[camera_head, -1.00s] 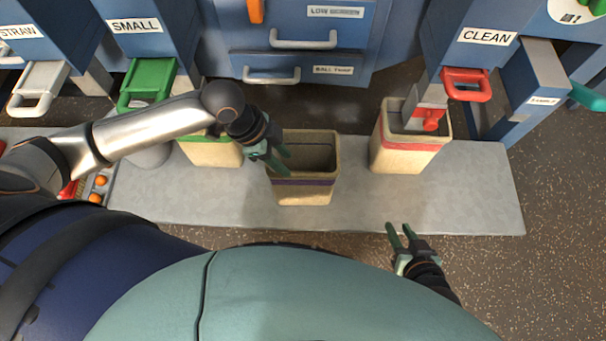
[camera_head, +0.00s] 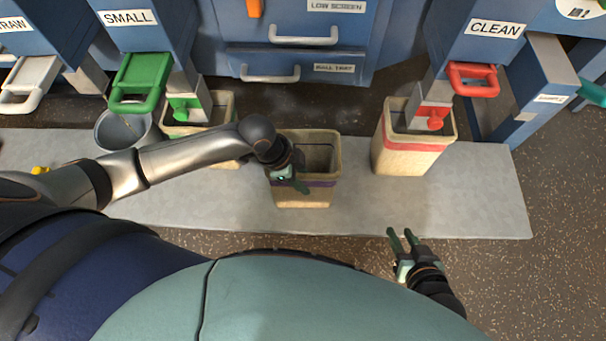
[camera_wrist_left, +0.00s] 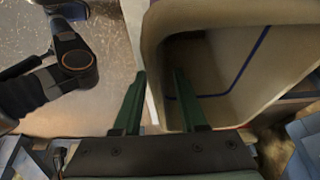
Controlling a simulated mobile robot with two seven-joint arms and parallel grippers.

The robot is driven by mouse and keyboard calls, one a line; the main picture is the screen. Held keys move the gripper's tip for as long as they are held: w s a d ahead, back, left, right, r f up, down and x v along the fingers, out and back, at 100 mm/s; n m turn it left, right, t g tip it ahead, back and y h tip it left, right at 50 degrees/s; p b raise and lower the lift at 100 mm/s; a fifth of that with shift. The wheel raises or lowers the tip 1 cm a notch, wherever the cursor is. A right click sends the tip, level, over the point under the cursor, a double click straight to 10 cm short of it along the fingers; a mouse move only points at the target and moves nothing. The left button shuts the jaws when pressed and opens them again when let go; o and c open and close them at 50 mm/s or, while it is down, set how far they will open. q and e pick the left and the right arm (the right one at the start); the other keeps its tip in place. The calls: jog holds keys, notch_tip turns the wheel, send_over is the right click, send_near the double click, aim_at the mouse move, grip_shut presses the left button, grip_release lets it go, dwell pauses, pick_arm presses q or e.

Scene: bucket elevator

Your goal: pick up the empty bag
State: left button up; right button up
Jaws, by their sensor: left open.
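The empty bag is the tan, open-topped one with a purple band (camera_head: 312,197), standing upright on the grey slab in the middle of the head view. Its inside looks empty. My left gripper (camera_head: 292,184) is at its left rim, with the arm coming in from the left. In the left wrist view the bag's rim (camera_wrist_left: 160,35) shows large, and the open left gripper (camera_wrist_left: 160,85) has one finger outside the wall and one on the inner side. Whether they touch it I cannot tell. My right gripper (camera_head: 400,234) is open and empty in front of the slab.
A red-banded bag (camera_head: 408,160) stands right, under the CLEAN spout with its red clamp (camera_head: 435,118). A green-clamped bag (camera_head: 222,108) and a grey bucket (camera_head: 122,132) stand left. Blue machine drawers (camera_head: 300,55) rise behind. The slab (camera_head: 470,200) is clear at right.

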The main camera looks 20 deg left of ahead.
pick_arm(q)
jog(key=shift+f, duration=0.2)
dwell(0.6)
grip_shut()
dwell(1.3)
